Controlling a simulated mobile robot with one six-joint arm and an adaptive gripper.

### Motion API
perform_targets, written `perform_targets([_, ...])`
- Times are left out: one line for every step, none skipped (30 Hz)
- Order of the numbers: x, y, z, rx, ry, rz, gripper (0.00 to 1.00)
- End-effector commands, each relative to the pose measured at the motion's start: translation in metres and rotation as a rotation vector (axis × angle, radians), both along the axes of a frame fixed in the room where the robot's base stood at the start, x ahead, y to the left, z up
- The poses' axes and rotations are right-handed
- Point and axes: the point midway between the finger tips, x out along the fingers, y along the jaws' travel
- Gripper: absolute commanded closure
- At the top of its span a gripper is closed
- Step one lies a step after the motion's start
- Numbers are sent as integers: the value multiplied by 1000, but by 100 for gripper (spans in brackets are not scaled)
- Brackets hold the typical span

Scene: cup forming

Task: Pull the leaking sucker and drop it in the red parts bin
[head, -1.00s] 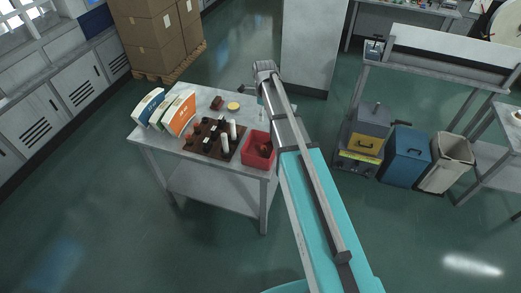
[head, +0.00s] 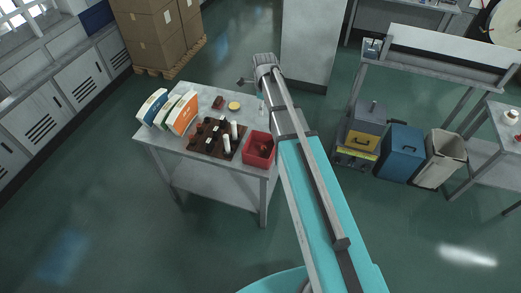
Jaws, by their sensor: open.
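The red parts bin (head: 259,160) stands at the right front of the metal table, beside my arm, and something small and dark lies inside it. A dark brown rack (head: 199,149) left of the bin holds several upright pieces, some white and some dark or reddish. I cannot tell which piece is the leaking sucker. My gripper (head: 241,82) shows small and dark at the far end of my arm, beyond the table's back edge. It is open, apart from the rack and bin, and I see nothing in it.
A yellow round item (head: 234,105) and a small dark red item (head: 218,102) lie toward the table's back. Cardboard boxes (head: 155,40) stand on a pallet behind. The floor in front is clear.

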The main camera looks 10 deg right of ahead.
Motion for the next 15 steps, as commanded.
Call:
perform_targets([-2, 0, 9, 0, 0, 0, 17])
perform_targets([-3, 1, 11, 0, 0, 0, 17])
perform_targets([-5, 1, 14, 0, 0, 0, 17])
perform_targets([-5, 1, 17, 0, 0, 0, 17])
perform_targets([-6, 1, 19, 0, 0, 0, 17])
perform_targets([-7, 2, 21, 0, 0, 0, 17])
perform_targets([-8, 2, 23, 0, 0, 0, 17])
perform_targets([-8, 2, 24, 0, 0, 0, 17])
perform_targets([-9, 2, 26, 0, 0, 0, 17])
perform_targets([-10, 2, 27, 0, 0, 0, 17])
perform_targets([-10, 2, 28, 0, 0, 0, 17])
perform_targets([-11, 2, 29, 0, 0, 0, 17])
perform_targets([-11, 2, 30, 0, 0, 0, 17])
perform_targets([-11, 3, 30, 0, 0, 0, 17])
perform_targets([-11, 3, 31, 0, 0, 0, 17])
